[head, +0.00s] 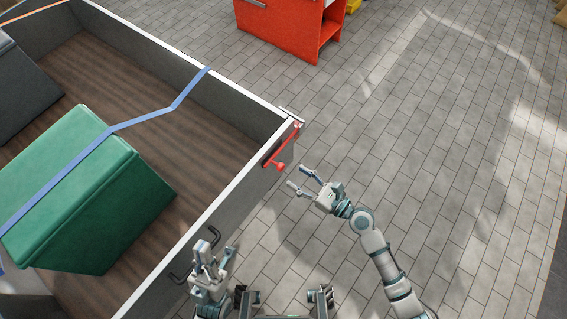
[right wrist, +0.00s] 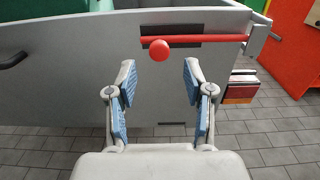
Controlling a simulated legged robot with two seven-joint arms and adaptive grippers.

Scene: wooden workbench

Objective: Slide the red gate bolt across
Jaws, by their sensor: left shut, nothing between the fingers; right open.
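The red gate bolt (head: 283,150) is a thin red rod with a round knob, mounted near the corner of the grey gate panel (head: 216,213). In the right wrist view the bolt (right wrist: 205,40) lies level over dark plates, and its red knob (right wrist: 159,50) faces me. My right gripper (head: 302,179) is open and empty, to the right of the knob in the head view. In the right wrist view its blue-padded fingers (right wrist: 158,82) stand apart below the knob, not touching it. My left gripper (head: 212,252) is shut and empty beside the panel, near a dark handle.
A green case (head: 85,190) under a blue strap (head: 150,117) lies inside the grey-walled bed. Dark handles (head: 180,274) stick out from the panel. A red cabinet (head: 285,30) stands at the back. The paved floor on the right is clear. A red-and-orange lamp (right wrist: 240,88) sits beyond the panel's right edge.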

